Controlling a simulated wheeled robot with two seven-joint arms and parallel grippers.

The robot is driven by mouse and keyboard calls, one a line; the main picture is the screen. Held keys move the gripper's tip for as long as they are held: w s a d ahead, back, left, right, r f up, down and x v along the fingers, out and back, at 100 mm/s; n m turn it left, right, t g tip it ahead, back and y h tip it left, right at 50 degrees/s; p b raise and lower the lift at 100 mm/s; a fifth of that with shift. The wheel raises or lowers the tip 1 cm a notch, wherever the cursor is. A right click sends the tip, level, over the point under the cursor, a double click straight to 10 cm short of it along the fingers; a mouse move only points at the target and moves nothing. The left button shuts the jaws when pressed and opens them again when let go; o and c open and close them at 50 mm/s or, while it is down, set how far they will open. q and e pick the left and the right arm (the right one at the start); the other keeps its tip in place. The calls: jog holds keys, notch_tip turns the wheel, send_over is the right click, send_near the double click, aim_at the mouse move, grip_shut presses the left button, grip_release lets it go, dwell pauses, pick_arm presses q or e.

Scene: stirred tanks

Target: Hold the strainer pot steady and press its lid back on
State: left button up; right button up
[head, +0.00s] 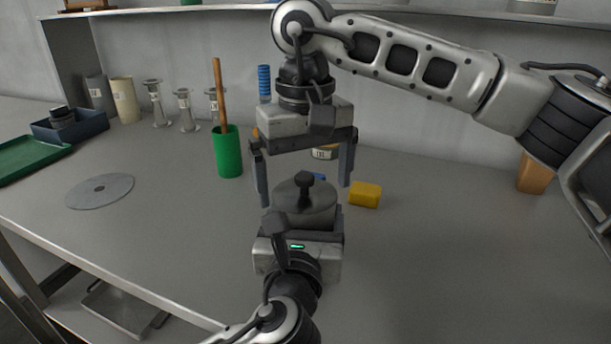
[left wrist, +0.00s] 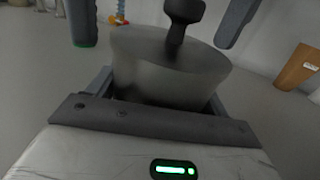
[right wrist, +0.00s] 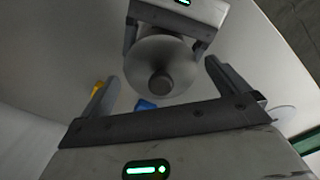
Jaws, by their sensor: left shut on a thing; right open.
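The strainer pot (head: 305,212) is a grey, round vessel at the middle of the table. Its lid (head: 303,190), with a dark knob, is at its top; I cannot tell whether it is fully seated. My left gripper (head: 303,222) is shut on the pot from the near side, and its jaws flank the pot in the left wrist view (left wrist: 165,85). My right gripper (head: 305,190) points down over the pot, open, with its fingers apart on either side of the lid and knob. In the right wrist view the knob (right wrist: 160,83) shows beyond the open fingers, apart from them.
A yellow block (head: 365,195) lies right of the pot. A green cup (head: 227,155) with a wooden stick stands to the left, near a grey disc (head: 100,191). Metal stands, a blue bin (head: 70,127) and a green tray (head: 30,158) are farther left. The right front table is clear.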

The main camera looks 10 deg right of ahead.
jog(key=shift+r, duration=0.1)
jog(key=shift+r, duration=3.4)
grip_shut()
jog(key=shift+f, duration=0.15)
jog(key=shift+f, duration=1.75)
